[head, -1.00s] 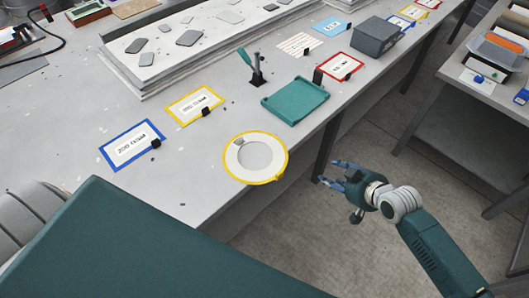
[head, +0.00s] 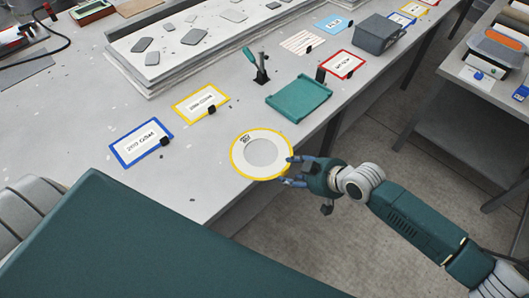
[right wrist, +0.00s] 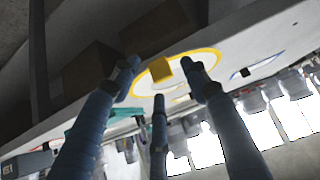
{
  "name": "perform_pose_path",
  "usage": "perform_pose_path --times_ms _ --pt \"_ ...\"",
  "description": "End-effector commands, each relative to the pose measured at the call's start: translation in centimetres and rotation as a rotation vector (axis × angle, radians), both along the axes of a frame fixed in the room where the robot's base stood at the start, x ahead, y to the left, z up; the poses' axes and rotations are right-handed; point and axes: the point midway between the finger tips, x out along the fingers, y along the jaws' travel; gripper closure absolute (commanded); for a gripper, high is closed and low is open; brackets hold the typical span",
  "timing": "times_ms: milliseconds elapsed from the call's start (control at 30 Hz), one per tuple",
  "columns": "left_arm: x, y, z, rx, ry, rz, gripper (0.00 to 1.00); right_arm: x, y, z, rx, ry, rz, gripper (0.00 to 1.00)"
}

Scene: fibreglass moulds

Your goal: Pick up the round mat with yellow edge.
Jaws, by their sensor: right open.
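The round mat with yellow edge (head: 240,157) lies flat near the front edge of the grey table. It is white with a grey round middle and a small dark mark. My right gripper (head: 291,171) is open at the mat's right rim, in front of the table edge. In the right wrist view the mat (right wrist: 209,57) shows beyond the open fingers (right wrist: 165,82), with a yellow tab at its near rim between them. I cannot tell whether the fingers touch it. My left gripper is not in view.
A teal tray (head: 300,98) lies behind the mat to the right. Blue-edged (head: 141,142) and yellow-edged (head: 201,103) signs lie to the left. A small black stand (head: 260,76) and a grey box (head: 379,34) stand farther back. Open floor lies right of the table.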

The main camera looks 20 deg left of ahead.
Motion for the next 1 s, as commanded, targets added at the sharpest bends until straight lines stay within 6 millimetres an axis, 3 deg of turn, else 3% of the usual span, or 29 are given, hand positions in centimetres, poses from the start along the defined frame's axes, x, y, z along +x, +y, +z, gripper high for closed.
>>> perform_pose_path --times_ms 133,433,467,633,733,1000 --pt "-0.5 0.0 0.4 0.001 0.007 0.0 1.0 0.4 1.3 -1.1 0.001 0.001 0.0 0.55" --pt "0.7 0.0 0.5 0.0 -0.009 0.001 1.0 0.6 1.5 -1.6 0.001 0.0 0.0 0.55" --pt "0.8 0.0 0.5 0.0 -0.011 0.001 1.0 0.6 1.5 -1.6 0.001 0.0 0.0 0.57" --pt "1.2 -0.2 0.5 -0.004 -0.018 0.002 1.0 0.6 1.5 -1.6 0.001 0.0 0.0 0.91" --pt "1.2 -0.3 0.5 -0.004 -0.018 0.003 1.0 0.6 1.5 -1.6 0.001 0.0 0.0 1.0" --pt "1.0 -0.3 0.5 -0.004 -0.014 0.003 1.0 0.6 1.6 -1.6 0.002 -0.001 0.0 1.0"
